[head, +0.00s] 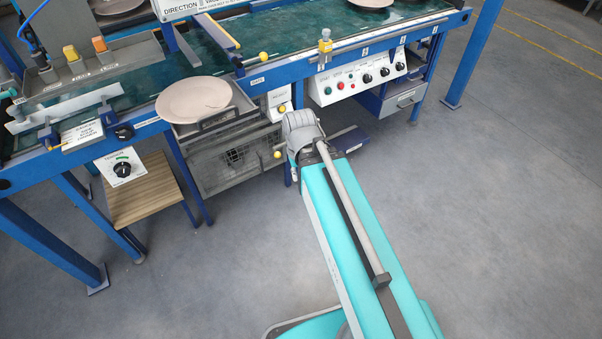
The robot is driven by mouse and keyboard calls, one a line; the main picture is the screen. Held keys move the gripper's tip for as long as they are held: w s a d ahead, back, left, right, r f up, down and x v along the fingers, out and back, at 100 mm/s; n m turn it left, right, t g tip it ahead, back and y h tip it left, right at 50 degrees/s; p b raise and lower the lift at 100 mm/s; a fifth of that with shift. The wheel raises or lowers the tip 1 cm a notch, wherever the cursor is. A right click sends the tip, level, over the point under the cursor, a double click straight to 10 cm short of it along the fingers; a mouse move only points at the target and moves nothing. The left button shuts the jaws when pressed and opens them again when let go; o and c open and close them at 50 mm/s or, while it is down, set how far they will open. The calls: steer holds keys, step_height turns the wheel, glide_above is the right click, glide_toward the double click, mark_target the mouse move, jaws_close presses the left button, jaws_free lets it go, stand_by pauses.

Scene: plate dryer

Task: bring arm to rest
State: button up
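My teal and grey arm reaches from the bottom of the head view up to the middle and ends in a rounded grey joint. My gripper cannot be made out in this view. A pale pinkish plate (190,98) lies on a dark rack at the front edge of the plate dryer (150,127). I see nothing holding the plate.
The green belt (285,50) runs across the back, with more plates partly cut off at the top, one of them here (118,4). A control panel (355,82) and wooden stool (142,192) stand along the front. The grey floor (500,220) at right is clear.

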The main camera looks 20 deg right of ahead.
stand_by(0.4)
step_height(320, 180, up, 15)
steer(key=p, duration=1.4)
steer(key=shift+f+p, duration=0.15)
steer(key=shift+p, duration=0.15)
steer(key=shift+d, duration=0.1)
